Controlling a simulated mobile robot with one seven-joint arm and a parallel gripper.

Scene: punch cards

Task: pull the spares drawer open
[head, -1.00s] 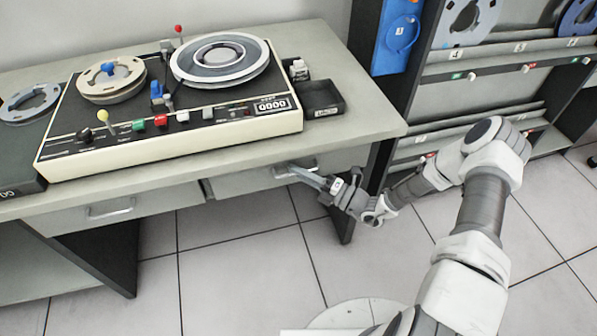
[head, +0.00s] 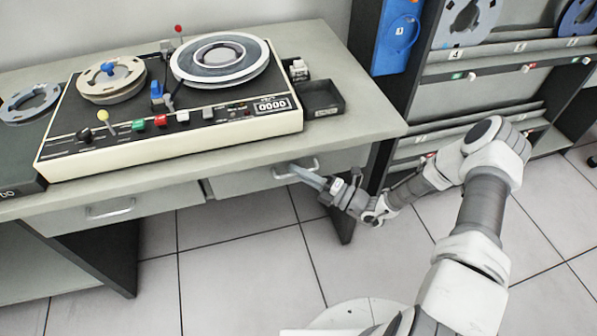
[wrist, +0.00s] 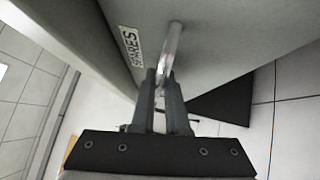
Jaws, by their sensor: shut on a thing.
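The spares drawer (head: 240,183) is the right-hand grey drawer under the desk top. Its front looks flush with the desk in the head view. In the wrist view the drawer front (wrist: 225,45) fills the top, with a white SPARES label (wrist: 131,47) beside the handle. The metal bar handle (wrist: 171,50) runs down between my fingers. My gripper (head: 322,184) reaches the handle from the right and front. In the wrist view my gripper (wrist: 161,95) is shut on the handle.
A second drawer (head: 110,210) with its own handle is at the left. The desk top (head: 345,90) carries a tape machine (head: 165,135) and a small black tray (head: 322,98). A reel rack (head: 480,90) stands at the right. The floor (head: 250,265) in front is clear.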

